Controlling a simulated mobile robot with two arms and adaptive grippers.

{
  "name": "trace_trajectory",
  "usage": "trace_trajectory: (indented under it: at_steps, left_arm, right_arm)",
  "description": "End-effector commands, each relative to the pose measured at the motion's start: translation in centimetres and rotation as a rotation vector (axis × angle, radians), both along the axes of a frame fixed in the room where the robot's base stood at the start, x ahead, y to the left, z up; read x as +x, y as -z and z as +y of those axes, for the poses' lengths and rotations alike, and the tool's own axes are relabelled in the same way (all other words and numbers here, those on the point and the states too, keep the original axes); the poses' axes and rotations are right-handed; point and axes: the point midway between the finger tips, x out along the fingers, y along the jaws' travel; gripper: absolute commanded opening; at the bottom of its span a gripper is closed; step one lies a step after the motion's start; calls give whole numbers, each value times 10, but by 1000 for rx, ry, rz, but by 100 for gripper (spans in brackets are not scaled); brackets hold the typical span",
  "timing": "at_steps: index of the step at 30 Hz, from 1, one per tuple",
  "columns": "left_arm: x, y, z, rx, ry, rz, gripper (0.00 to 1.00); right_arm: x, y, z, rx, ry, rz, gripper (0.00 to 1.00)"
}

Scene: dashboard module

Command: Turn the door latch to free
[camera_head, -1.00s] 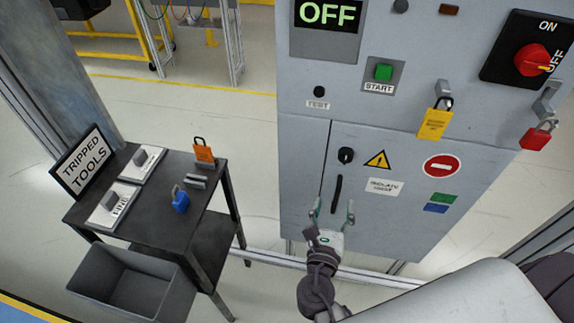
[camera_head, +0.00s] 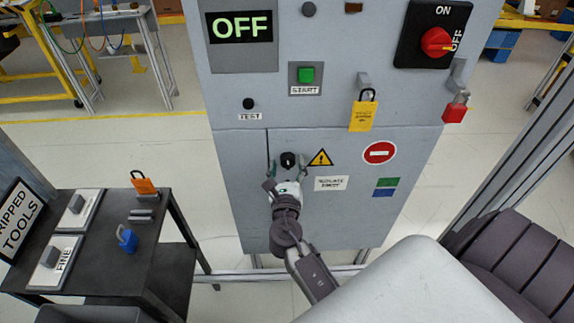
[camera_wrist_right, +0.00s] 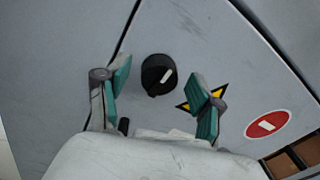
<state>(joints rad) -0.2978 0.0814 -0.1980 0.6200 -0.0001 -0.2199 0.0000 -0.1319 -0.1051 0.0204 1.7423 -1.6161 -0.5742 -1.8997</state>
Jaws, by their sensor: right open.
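The door latch (camera_head: 288,160) is a round black knob with a pale pointer mark, on the lower door of the grey cabinet (camera_head: 232,185). My right gripper (camera_head: 287,172) is in front of the door, just below the latch in the head view. In the right wrist view the latch (camera_wrist_right: 158,75) shows between and beyond the two open teal fingers (camera_wrist_right: 160,100). Its pointer mark is tilted toward the upper right there. Neither finger clearly touches the knob. The door handle is mostly hidden behind my right gripper. My left gripper is not in view.
A yellow tag with padlock (camera_head: 362,115) and a red padlock (camera_head: 455,108) hang on the cabinet. A red switch (camera_head: 437,42) is on the upper right, and the display reads OFF. A dark cart (camera_head: 105,245) with blue and orange padlocks stands at left.

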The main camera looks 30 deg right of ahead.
Motion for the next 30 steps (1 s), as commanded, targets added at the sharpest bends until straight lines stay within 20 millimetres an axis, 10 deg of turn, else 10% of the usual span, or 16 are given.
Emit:
trace_trajectory:
  at_steps: [8, 19, 30]
  left_arm:
    - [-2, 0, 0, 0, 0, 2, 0]
    - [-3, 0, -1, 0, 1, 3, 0]
    - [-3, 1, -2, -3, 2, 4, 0]
  right_arm:
    - [1, 0, -1, 0, 0, 0, 66]
    - [1, 0, -1, 0, -1, 0, 6]
    - [1, 0, -1, 53, -1, -33, 6]
